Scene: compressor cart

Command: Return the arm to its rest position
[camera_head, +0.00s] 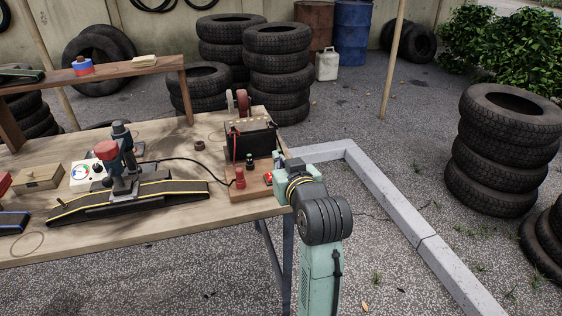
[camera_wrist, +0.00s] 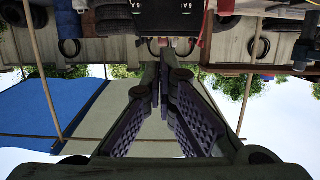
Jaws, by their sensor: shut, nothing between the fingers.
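My arm reaches up from the bottom right in the head view, bent at the right edge of the workbench (camera_head: 150,220). Its end lies close to a black battery-like box (camera_head: 250,137) and a small red part on a wooden board (camera_head: 250,190). The fingers are hidden in the head view. In the wrist view my gripper (camera_wrist: 160,70) shows its two dark fingers shut with nothing between them. The wrist picture is upside down, with the black box (camera_wrist: 165,18) at its top.
On the bench are a red-topped device (camera_head: 107,150) on a black ramp-like base (camera_head: 130,198), a wooden box (camera_head: 38,177) and a raised shelf (camera_head: 110,72). Tyre stacks stand behind (camera_head: 277,70) and at right (camera_head: 505,150). A concrete kerb (camera_head: 395,215) crosses the gravel right of my arm.

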